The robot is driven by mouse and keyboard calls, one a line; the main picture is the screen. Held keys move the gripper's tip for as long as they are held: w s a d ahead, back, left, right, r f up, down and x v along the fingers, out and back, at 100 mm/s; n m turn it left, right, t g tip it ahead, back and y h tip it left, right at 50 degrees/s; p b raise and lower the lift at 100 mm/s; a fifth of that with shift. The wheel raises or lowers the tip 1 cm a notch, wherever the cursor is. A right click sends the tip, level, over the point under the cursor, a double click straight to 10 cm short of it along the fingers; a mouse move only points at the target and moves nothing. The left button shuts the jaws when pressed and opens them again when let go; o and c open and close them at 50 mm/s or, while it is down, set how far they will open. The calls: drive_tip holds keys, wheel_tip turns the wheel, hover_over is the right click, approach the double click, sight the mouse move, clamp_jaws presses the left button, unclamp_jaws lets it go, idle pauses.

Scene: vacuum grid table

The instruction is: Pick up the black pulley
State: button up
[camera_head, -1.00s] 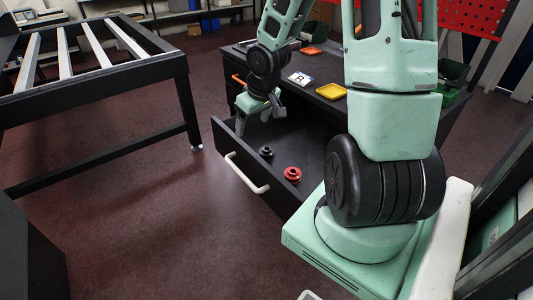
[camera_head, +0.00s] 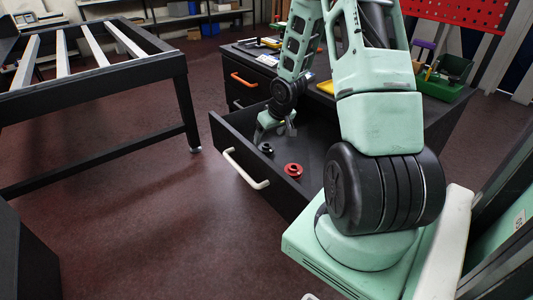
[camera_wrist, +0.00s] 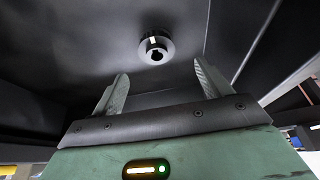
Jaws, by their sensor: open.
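The black pulley (camera_head: 265,148) lies on the floor of the open drawer (camera_head: 240,141), near its left end in the head view. In the wrist view the black pulley (camera_wrist: 156,46) shows its round face and centre hole, beyond the fingertips and between their lines. My gripper (camera_head: 273,134) is inside the drawer space, just behind and right of the black pulley. In the wrist view my gripper (camera_wrist: 162,76) has its two fingers spread wide with nothing between them, apart from the pulley.
A red pulley (camera_head: 293,170) lies in the same drawer, to the right of the black one. The drawer's front wall with its white handle (camera_head: 245,168) and its side walls surround the gripper. The workbench top (camera_head: 440,108) above holds a green bin (camera_head: 447,78).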

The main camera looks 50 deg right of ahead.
sight(267, 144)
drive_tip(key=shift+s+b+x, duration=0.15)
drive_tip(key=shift+b+x, duration=0.05)
drive_tip(key=shift+x, duration=1.3)
drive_tip(key=shift+s+b+x, duration=0.1)
drive_tip(key=shift+b+x, duration=0.1)
drive_tip(key=shift+x, duration=1.25)
drive_tip(key=shift+d, duration=0.1)
drive_tip(key=c, duration=1.1)
